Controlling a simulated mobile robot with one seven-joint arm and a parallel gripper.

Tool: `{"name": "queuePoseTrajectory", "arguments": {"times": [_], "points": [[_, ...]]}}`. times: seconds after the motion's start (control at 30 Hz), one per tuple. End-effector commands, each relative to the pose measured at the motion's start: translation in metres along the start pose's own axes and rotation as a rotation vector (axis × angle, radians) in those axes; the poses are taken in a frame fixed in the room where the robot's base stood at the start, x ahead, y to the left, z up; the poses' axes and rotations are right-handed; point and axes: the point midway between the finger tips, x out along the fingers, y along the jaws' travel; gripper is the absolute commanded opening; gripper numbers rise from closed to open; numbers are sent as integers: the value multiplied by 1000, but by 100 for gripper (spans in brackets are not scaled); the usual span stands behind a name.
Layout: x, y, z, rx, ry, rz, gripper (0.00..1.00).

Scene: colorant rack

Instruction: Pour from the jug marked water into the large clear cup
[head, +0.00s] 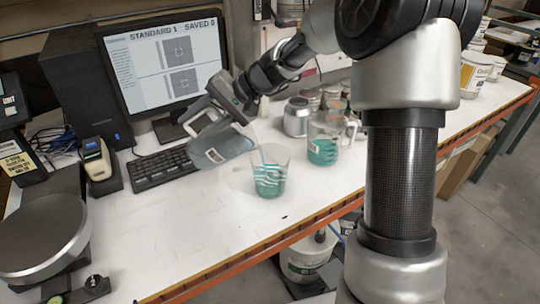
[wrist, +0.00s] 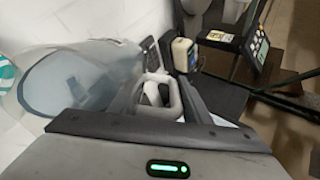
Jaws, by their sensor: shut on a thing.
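My gripper (head: 207,112) is shut on the handle of a clear jug (head: 222,150), above the white bench. The jug is tilted far over, its mouth toward the right. A label shows on its side, too small to read. The large clear cup (head: 269,178) stands upright on the bench, just right of and below the jug's mouth. It holds teal liquid, with white bands across it. A faint thin streak runs between the jug's mouth and the cup. In the wrist view the jug (wrist: 75,80) is at the left, its pale handle (wrist: 160,97) between my fingers.
A second clear jug (head: 324,150) with teal liquid stands behind and right of the cup. A silver can (head: 297,117) is near it. A keyboard (head: 160,167) and monitor (head: 165,60) are at the back left. A round metal plate (head: 40,232) is at the left front.

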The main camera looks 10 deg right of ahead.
Motion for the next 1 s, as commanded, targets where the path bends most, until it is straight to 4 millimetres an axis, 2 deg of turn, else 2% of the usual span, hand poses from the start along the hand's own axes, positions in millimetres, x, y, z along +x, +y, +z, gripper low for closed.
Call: {"name": "queuePoseTrajectory", "arguments": {"times": [0.4,0.5,0.53,0.6,0.7,0.87,1.0], "points": [[-1,-3,0,-2,1,-3,0],[0,-20,2,-12,-6,114,0],[3,-20,2,-13,-5,158,0],[24,-3,2,-13,-6,268,0],[32,12,-2,-8,5,304,0],[36,14,-1,-7,5,315,0],[47,18,0,-8,0,355,0]]}}
